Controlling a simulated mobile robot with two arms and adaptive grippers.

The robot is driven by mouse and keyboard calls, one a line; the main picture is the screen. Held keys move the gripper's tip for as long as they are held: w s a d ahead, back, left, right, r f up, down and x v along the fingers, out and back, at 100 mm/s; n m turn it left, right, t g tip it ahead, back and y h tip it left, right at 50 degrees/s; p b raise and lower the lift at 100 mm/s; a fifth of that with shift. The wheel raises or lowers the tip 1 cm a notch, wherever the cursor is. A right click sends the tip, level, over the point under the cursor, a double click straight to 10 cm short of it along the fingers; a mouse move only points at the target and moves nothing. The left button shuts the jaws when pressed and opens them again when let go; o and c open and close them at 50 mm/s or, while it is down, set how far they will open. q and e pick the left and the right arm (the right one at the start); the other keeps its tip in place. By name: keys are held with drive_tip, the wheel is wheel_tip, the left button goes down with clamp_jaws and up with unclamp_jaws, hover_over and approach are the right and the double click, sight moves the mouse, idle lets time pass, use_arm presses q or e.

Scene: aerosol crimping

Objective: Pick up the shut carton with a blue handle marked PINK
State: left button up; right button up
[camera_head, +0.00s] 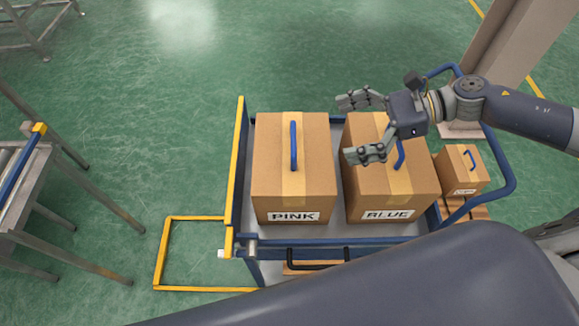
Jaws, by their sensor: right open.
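The shut brown carton marked PINK (268,185) stands upright on the left half of a blue-framed cart (338,237). Its blue handle (293,146) rises from the middle of its top, along the tape. My right gripper (344,129) is open and empty, over the neighbouring carton marked BLUE (405,200). Its fingers point left, toward the PINK carton, and are apart from the blue handle. The gripper hides part of the BLUE carton's top and handle. My left gripper is not in view.
A smaller carton with a blue handle (462,170) stands on a pallet right of the cart. A yellow upright (236,165) edges the cart's left side. A roller conveyor (22,175) stands at far left. The green floor behind the cart is clear.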

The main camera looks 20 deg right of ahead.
sight(293, 140)
drive_tip(key=x, duration=0.2)
drive_tip(key=p+x, duration=0.1)
drive_tip(key=x, duration=0.2)
drive_tip(key=shift+w+f+p, duration=0.4)
drive_tip(key=shift+f, duration=0.05)
drive_tip(key=shift+w+a+f, duration=0.25)
drive_tip(key=shift+a, duration=0.15)
drive_tip(key=shift+w+a+p, duration=0.1)
drive_tip(key=shift+a+p, duration=0.1)
drive_tip(key=shift+p, duration=0.2)
drive_tip(key=p+x, duration=0.2)
drive_tip(key=x, duration=0.2)
drive_tip(key=shift+r+p, duration=0.1)
drive_tip(key=shift+p, duration=0.2)
drive_tip(key=shift+w+a+f, duration=0.15)
drive_tip(key=shift+a+f, duration=0.1)
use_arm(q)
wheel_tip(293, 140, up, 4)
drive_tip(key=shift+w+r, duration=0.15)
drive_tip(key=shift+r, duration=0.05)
